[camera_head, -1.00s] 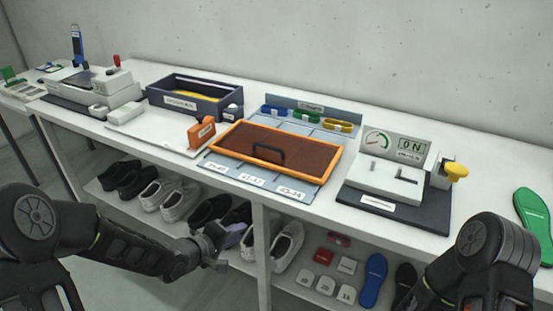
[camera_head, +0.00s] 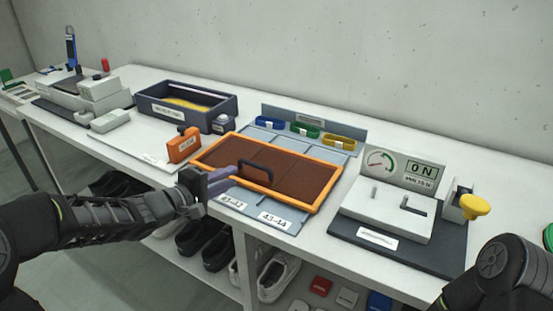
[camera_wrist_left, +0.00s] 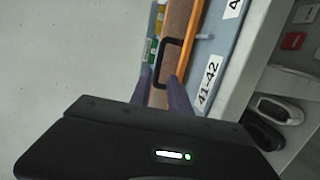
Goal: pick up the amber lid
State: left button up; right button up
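The amber lid (camera_head: 215,152) is a brown see-through panel with an orange frame and a dark arched handle (camera_head: 258,167). It lies over the compartments of a blue-grey tray (camera_head: 308,211) on the bench. My left gripper (camera_head: 235,177) is at the lid's front edge, just left of the handle, with its fingers open and empty.
An orange block (camera_head: 184,147) stands left of the lid. A dark bin (camera_head: 165,110) is behind it. Blue, green and yellow bands lie behind the lid. A gauge device (camera_head: 390,208) with a yellow knob (camera_head: 474,206) stands to the right. Shoes lie on the shelf below.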

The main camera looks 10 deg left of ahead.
aim_at(253, 166)
pick_arm(q)
jog(key=shift+w+d, duration=0.1)
jog(key=shift+w, duration=0.15)
jog(key=shift+s, duration=0.2)
jog(key=shift+x, duration=1.3)
jog(key=b+x, duration=0.1)
jog(key=x, duration=0.4)
jog(key=shift+d+b, duration=0.1)
jog(key=shift+b, duration=0.2)
jog(key=shift+w, duration=0.1)
jog(key=shift+c, duration=0.5)
grip_shut()
jog(key=shift+r, duration=0.1)
